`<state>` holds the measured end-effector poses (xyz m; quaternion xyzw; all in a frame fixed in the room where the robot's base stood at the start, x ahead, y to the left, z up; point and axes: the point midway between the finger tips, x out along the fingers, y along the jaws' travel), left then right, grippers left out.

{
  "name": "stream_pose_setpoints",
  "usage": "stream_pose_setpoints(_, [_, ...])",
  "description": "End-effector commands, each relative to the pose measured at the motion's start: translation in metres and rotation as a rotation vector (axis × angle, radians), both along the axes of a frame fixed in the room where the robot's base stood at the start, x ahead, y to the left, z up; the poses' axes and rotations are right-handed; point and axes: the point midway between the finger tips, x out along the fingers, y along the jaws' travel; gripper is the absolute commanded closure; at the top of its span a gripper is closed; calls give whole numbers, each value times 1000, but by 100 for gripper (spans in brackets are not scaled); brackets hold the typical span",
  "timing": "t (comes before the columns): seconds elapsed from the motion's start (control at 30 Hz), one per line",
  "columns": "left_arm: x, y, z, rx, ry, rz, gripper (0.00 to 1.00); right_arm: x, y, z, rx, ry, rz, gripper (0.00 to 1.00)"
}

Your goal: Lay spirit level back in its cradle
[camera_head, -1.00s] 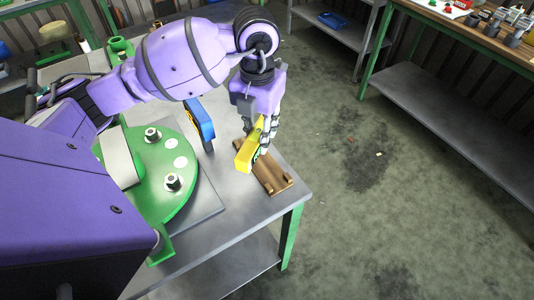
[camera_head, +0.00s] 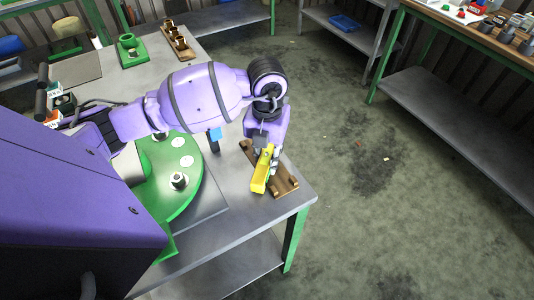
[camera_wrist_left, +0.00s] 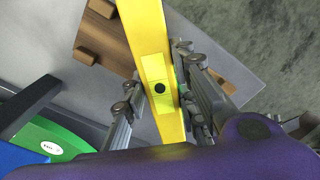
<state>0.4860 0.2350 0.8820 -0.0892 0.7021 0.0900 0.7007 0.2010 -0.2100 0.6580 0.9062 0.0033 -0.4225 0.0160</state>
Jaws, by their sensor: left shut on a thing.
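The yellow spirit level (camera_head: 261,172) is in my left gripper (camera_head: 268,160) near the table's right front corner. In the left wrist view the spirit level (camera_wrist_left: 152,50) runs between the two fingers of the left gripper (camera_wrist_left: 160,95), which are shut on it. The wooden cradle (camera_head: 284,187) lies on the table just under and beside the level; part of the cradle (camera_wrist_left: 110,32) also shows in the wrist view. The level is over the cradle, and I cannot tell whether it touches it. My right gripper is not in view.
A green round disc (camera_head: 168,199) with metal fittings sits on a plate left of the cradle. A blue-and-black tool (camera_head: 214,139) stands between them, partly hidden by my arm. The table's right edge is close to the cradle. A wooden holder (camera_head: 178,41) stands at the back.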

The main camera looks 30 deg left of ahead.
Motion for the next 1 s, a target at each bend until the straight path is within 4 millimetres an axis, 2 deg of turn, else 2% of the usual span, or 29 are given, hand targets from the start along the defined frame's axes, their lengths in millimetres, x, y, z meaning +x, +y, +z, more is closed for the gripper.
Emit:
stream_pose_setpoints(0.3, [1,0,-3,0,-2,-1,100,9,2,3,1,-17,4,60])
stream_pose_setpoints(0.33, [1,0,-2,0,-2,-1,70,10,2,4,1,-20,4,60])
stream_pose_setpoints(0.47, [1,0,-2,0,-2,-1,55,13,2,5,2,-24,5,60])
stream_pose_setpoints(0.77, [1,0,0,0,-2,-1,55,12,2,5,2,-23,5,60])
stream_pose_setpoints(0.87, [1,0,7,0,-5,-1,55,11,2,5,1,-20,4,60])
stream_pose_setpoints(1.0, [2,0,31,1,-8,-2,55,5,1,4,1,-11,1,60])
